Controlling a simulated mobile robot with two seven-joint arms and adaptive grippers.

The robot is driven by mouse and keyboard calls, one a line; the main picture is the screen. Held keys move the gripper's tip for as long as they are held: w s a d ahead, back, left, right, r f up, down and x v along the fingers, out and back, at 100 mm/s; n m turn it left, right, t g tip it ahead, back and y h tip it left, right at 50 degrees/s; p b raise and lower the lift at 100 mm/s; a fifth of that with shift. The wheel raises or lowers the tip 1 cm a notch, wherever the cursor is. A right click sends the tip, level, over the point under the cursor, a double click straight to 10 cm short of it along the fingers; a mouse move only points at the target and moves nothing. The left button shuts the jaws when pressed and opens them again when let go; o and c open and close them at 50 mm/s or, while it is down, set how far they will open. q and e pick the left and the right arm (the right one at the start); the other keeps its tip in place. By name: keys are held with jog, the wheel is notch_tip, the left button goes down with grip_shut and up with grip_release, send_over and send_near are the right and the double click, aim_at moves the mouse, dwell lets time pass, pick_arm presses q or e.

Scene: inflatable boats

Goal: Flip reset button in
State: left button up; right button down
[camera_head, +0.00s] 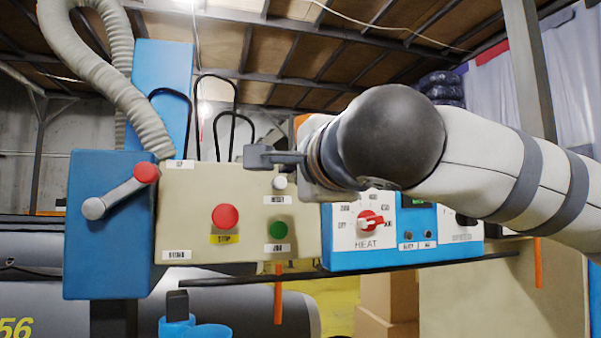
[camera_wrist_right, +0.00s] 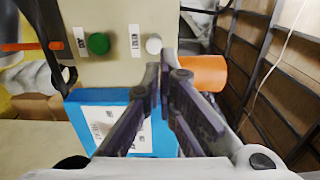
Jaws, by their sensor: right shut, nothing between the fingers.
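The reset button is a small white knob (camera_head: 279,182) above a RESET label, at the upper right of the beige control panel (camera_head: 185,215). It also shows in the right wrist view as a white button (camera_wrist_right: 153,45), just beyond my fingertips. My right gripper (camera_head: 256,157) is shut and empty, its dark fingers pointing left, slightly above and left of the reset button in the head view. In the right wrist view its fingertips (camera_wrist_right: 164,78) meet just below the button in the picture. I cannot tell whether they touch it. My left gripper is not in view.
The panel also has a red stop button (camera_head: 225,217) and a green button (camera_head: 278,230). A blue box with a red-handled lever (camera_head: 146,173) stands left. A blue heat controller (camera_head: 345,258) with a red dial is close below my right arm. A grey hose hangs at upper left.

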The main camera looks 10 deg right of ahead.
jog(key=s, duration=0.8)
